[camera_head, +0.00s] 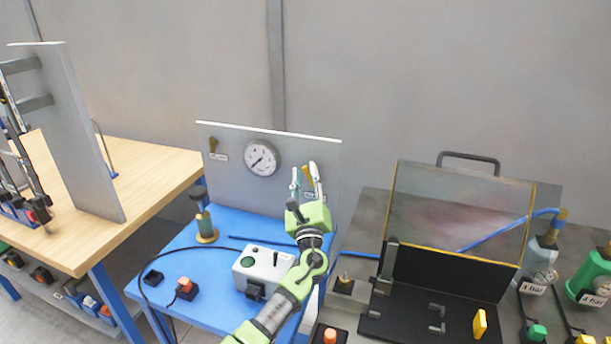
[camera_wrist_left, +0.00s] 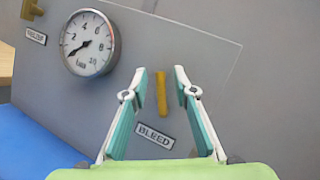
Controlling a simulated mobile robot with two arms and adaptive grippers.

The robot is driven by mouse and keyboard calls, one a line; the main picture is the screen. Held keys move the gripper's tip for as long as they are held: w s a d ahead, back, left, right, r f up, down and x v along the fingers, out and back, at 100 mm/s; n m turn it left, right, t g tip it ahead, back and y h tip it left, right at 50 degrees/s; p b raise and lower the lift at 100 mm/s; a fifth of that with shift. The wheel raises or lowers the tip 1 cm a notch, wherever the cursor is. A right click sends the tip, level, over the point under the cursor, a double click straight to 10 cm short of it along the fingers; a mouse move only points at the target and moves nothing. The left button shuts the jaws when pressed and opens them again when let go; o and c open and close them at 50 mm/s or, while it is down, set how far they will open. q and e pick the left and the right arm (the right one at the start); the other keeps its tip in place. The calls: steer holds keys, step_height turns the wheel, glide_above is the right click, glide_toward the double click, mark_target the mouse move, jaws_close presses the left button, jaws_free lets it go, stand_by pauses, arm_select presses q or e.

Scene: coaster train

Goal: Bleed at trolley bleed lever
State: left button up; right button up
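The yellow bleed lever (camera_wrist_left: 161,93) stands close to upright on the grey panel (camera_wrist_left: 220,65), above a label reading BLEED (camera_wrist_left: 155,137). In the left wrist view it lies between the two fingers of my left gripper (camera_wrist_left: 160,85), which is open. In the head view the lever (camera_head: 308,181) shows partly between the fingers of my left gripper (camera_head: 306,178), in front of the panel. I cannot tell whether a finger touches it. A round gauge (camera_head: 262,158) sits left of the lever, its needle low on the scale. My right gripper is not in view.
A brass relief fitting (camera_head: 213,145) is at the panel's upper left. A black-based station with a clear screen (camera_head: 455,215) stands to the right.

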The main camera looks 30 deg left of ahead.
arm_select(q)
jaws_close()
steer(key=shift+n, duration=0.3)
steer(key=n+g, duration=0.1)
steer(key=n, duration=0.2)
steer(key=shift+s+a+f+g, duration=0.1)
steer(key=shift+a+f+g, duration=0.1)
steer(key=shift+a+g, duration=0.2)
steer(key=n, duration=0.1)
steer(key=n+g, duration=0.1)
steer(key=p, duration=0.1)
steer(key=shift+s+a+f+n, duration=0.1)
steer(key=shift+a+f+n, duration=0.15)
steer(key=shift+a+n, duration=0.15)
steer(key=shift+s+a+f+n+g+h+p, duration=0.15)
steer(key=shift+f+n+g+h+p, duration=0.3)
steer(key=shift+n+p, duration=0.55)
steer(key=shift+w+a+f+n+g+h+p, duration=0.1)
steer(key=shift+a+f+n+g+h+p, duration=0.15)
steer(key=shift+f+n+g+p, duration=0.65)
steer(key=shift+s+a+n+g+h+p, duration=0.1)
steer(key=shift+n+g+h+p, duration=0.25)
steer(key=shift+n+p, duration=0.7)
steer(key=shift+f+n+b, duration=0.1)
steer(key=shift+n+b, duration=0.15)
steer(key=shift+b, duration=0.05)
